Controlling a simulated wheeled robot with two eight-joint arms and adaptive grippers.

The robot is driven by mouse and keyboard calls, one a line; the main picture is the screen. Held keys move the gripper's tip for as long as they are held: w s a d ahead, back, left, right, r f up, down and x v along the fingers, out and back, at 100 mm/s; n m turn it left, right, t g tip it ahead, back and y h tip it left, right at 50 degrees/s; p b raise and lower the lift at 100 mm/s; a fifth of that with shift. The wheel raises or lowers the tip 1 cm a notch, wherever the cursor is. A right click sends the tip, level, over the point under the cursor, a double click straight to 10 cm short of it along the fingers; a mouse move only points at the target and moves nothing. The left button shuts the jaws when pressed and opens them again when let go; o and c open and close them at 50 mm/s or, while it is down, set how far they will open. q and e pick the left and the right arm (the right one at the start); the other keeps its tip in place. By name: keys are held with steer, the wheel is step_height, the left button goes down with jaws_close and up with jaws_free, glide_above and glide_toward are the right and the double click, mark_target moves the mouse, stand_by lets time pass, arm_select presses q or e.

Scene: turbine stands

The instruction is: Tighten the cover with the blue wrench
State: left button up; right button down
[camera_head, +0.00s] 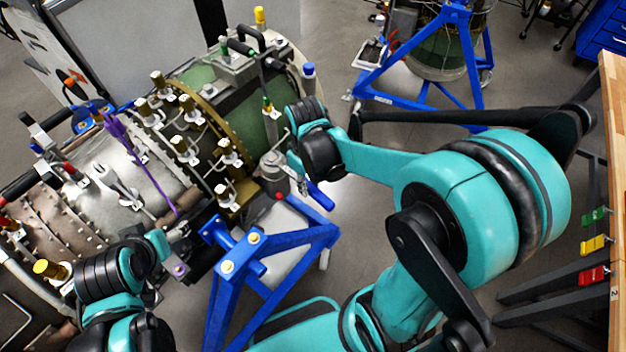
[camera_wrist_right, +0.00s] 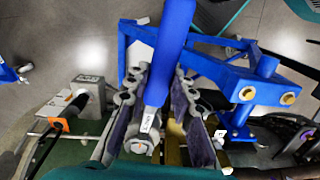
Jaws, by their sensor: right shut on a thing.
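The blue wrench (camera_wrist_right: 175,40) lies between the fingers of my right gripper (camera_wrist_right: 155,112), which is shut on it. Its blue handle runs to the top edge of the right wrist view and its metal end (camera_wrist_right: 140,145) points down between the fingers. In the head view the blue handle (camera_head: 320,195) sticks out beside the right wrist, next to the turbine's right end. I cannot make out the cover for certain, nor whether the wrench touches it. My left arm reaches in at lower left in the head view; its fingers cannot be made out.
The turbine (camera_head: 130,165), with many fittings and a purple strip (camera_head: 140,155), fills the left. A blue stand (camera_head: 270,265) supports it close below my right wrist. A second blue stand (camera_head: 415,95) is behind. A wooden bench (camera_head: 612,120) edges the right. Grey floor is open between.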

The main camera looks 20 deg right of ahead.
steer(key=shift+w+r+p, duration=0.3)
steer(key=shift+p, duration=0.1)
steer(key=shift+s+r+p, duration=0.1)
steer(key=shift+r+p, duration=1.65)
steer(key=shift+r, duration=0.5)
steer(key=shift+d, duration=0.1)
steer(key=shift+s+f, duration=0.1)
